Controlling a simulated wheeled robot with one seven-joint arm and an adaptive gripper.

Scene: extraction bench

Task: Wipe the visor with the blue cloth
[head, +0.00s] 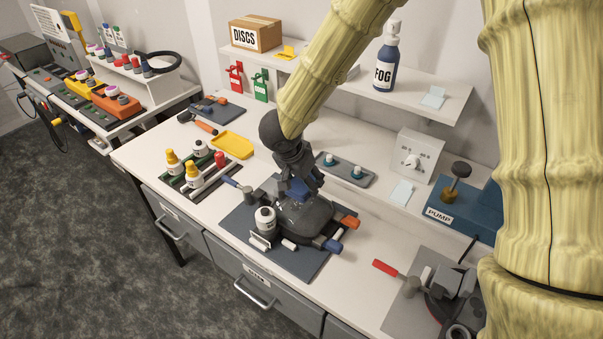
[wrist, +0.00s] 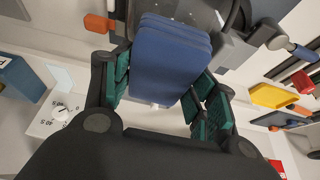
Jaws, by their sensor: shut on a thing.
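My gripper (head: 299,183) is above the dark mat (head: 240,223) on the bench. In the wrist view, the green pads of my gripper (wrist: 162,95) are shut on the folded blue cloth (wrist: 172,58). In the head view, the cloth (head: 297,189) shows as a small blue patch below the fingers. The dark, glossy visor (head: 305,217) lies on the mat directly under the cloth. The gripper and cloth hide part of it. I cannot tell whether the cloth touches the visor.
A bottle rack (head: 190,182), yellow tray (head: 233,145) and grey tray (head: 346,173) are nearby. The pump (head: 463,207) stands at the right.

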